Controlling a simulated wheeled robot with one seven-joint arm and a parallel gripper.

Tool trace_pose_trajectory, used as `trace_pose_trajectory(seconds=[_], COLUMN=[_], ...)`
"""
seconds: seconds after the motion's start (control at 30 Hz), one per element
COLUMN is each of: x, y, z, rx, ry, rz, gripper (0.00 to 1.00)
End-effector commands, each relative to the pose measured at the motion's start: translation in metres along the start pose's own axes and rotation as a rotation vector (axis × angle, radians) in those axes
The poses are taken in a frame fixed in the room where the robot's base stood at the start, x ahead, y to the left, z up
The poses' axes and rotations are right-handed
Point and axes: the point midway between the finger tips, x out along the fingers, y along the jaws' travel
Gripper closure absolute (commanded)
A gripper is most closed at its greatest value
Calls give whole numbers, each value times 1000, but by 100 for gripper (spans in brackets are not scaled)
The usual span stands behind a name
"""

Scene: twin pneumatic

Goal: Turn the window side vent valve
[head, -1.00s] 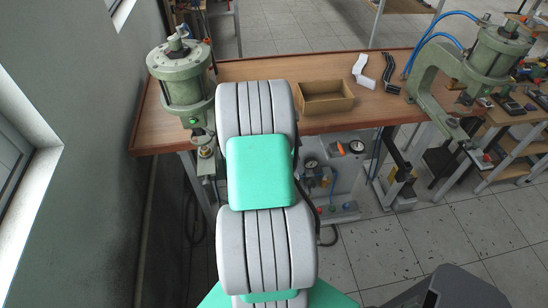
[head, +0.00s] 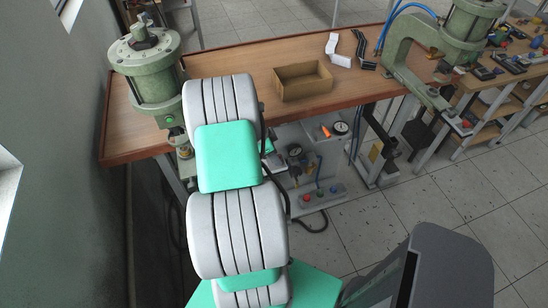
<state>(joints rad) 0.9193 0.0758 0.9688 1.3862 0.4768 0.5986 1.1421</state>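Under the wooden bench, a pneumatic panel (head: 329,176) carries two round gauges, the left gauge (head: 294,151) and the right gauge (head: 341,128). A small orange handle (head: 326,131) sits between them. I cannot tell which fitting is the window side vent valve; the window is at the left. A green press (head: 147,75) stands at the bench's left end, with small fittings on its top. My arm (head: 228,157) reaches forward over the bench's front edge, just right of this press. My gripper is out of sight, hidden behind the arm links.
The bench (head: 233,65) holds an open cardboard box (head: 302,84) and a white part (head: 336,50). A second green press (head: 430,45) with blue hoses stands at its right end. A dark wall is close on the left.

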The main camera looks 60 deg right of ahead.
Motion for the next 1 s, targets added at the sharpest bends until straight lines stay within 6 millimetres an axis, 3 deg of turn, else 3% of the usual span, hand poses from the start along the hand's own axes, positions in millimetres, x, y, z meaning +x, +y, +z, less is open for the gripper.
trace_pose_trajectory(seconds=[0.17,0.6,1.0], x=[-1,-1,-1], y=[0,0,1], z=[-1,-1,-1], rx=[1,1,0], ry=[0,0,0], rz=[1,1,1], gripper=[65,100,100])
